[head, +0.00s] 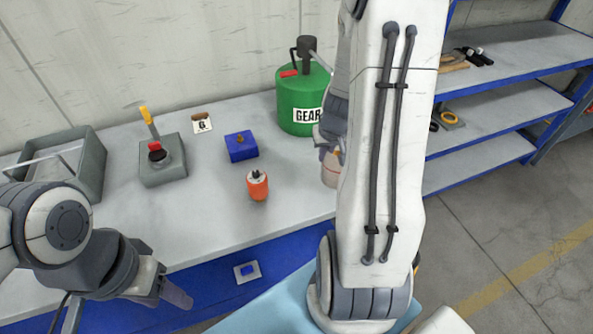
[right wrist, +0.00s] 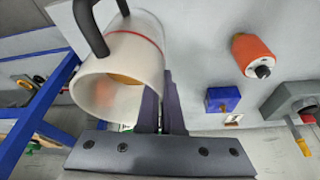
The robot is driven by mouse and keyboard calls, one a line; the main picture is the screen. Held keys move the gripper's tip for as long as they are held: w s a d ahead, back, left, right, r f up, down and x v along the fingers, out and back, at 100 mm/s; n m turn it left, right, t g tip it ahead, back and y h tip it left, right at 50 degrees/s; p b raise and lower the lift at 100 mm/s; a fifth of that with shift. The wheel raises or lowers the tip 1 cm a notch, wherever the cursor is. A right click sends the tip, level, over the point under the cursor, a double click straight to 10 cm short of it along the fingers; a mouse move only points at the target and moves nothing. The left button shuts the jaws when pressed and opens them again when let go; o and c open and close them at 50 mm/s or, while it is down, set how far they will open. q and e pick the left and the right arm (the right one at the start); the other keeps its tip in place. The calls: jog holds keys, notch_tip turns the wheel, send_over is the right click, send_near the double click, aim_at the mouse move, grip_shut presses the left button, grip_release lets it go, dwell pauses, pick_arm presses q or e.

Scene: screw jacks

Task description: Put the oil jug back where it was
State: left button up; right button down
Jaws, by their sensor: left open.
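The oil jug (right wrist: 103,92) is a whitish, see-through cup with a red line, a dark handle and some amber inside. It is upright in the right wrist view, its open rim towards the camera. In the head view the jug (head: 329,170) is by the table's right part, half hidden by my right arm. My right gripper (right wrist: 160,88) points down right beside the jug's wall, its fingers close together. My left gripper (head: 174,292) is open and empty before the table's front edge.
On the table (head: 215,222) stand an orange bottle jack (head: 257,186), a blue block (head: 241,146), a grey lever unit (head: 162,162), a grey tray (head: 92,172), a card (head: 202,123) and a green gear-oil can (head: 298,108). Blue shelving (head: 478,163) is at right. The front middle is clear.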

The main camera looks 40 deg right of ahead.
jog(key=w+a+f+b, duration=0.2)
jog(key=w+a+f, duration=0.1)
jog(key=w+f, duration=0.3)
notch_tip(320, 180, down, 2)
jog(key=shift+w+a+f, duration=0.2)
jog(key=shift+a, duration=0.1)
jog(key=shift+f, duration=0.15)
jog(key=c, duration=1.1)
grip_release()
